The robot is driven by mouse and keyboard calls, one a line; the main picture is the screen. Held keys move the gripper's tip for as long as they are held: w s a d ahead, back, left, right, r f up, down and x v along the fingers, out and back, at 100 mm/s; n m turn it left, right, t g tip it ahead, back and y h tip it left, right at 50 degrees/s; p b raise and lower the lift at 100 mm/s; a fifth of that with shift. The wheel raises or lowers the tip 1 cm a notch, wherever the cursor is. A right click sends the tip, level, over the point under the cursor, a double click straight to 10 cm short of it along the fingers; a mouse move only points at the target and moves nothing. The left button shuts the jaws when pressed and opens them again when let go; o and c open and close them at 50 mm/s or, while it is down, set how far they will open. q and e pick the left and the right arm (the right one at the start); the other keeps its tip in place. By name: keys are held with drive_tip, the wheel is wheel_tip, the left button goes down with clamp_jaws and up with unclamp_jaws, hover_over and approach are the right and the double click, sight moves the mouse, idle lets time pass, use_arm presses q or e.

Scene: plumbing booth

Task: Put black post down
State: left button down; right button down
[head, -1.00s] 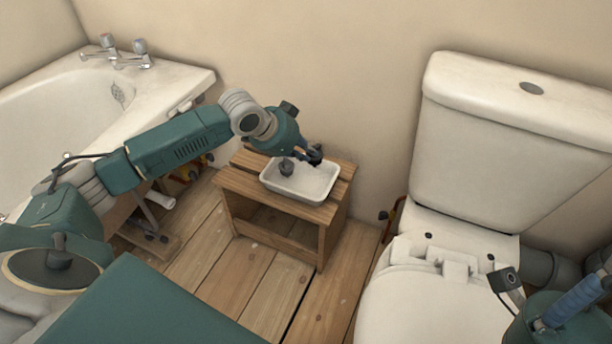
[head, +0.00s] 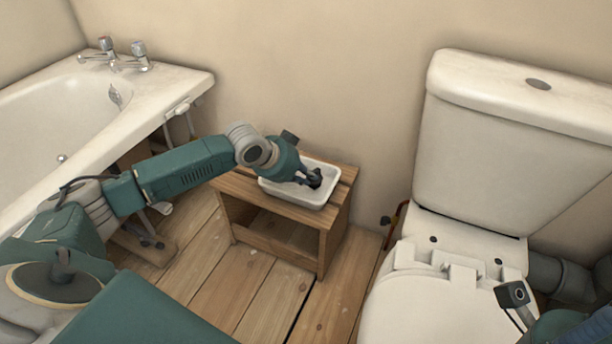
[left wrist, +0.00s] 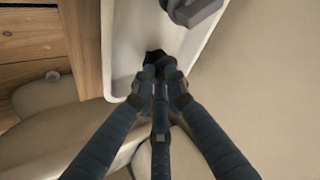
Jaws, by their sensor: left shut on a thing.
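My left gripper (head: 311,179) is low over the white tray (head: 300,198) on the wooden stool. Its fingers are shut on the black post (left wrist: 153,57), a small dark piece at the fingertips in the left wrist view, mostly hidden by the fingers. The post is inside the tray's outline; I cannot tell whether it touches the tray floor. A dark grey part (left wrist: 195,9) is in the tray at the top of the left wrist view, apart from the fingertips. A cut-off part of my right arm is at the lower right of the head view; its fingertips do not show clearly.
The wooden stool (head: 275,212) stands against the wall, between the bathtub (head: 150,95) and the toilet (head: 470,180). Bare plank floor (head: 240,270) lies in front of it. The stool top has bare slats beside the tray.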

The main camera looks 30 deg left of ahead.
use_arm(q)
drive_tip(key=c, duration=1.8)
unclamp_jaws()
drive_tip(key=shift+o, duration=0.2)
